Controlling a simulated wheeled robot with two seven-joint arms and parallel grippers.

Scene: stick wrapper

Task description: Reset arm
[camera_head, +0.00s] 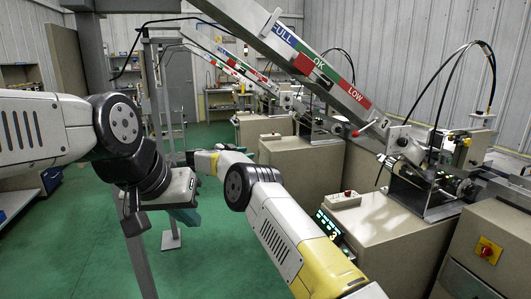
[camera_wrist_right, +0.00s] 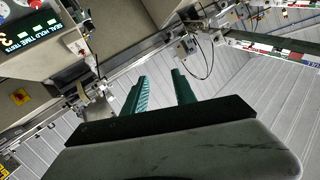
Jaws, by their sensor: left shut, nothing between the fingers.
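My left arm comes in from the left in the head view and bends down at a dark joint. Its left gripper (camera_head: 186,214) hangs at the end with teal fingers, mostly hidden by the wrist; it is shut and empty.
Stick wrapping machines with beige cabinets (camera_head: 385,230) line the right side. A sloped chute (camera_head: 310,65) marked FULL, OK and LOW rises above them. A display panel (camera_head: 328,224) and red button (camera_head: 487,251) face the aisle. Green floor (camera_head: 75,250) is clear at the left, beside a grey metal frame.

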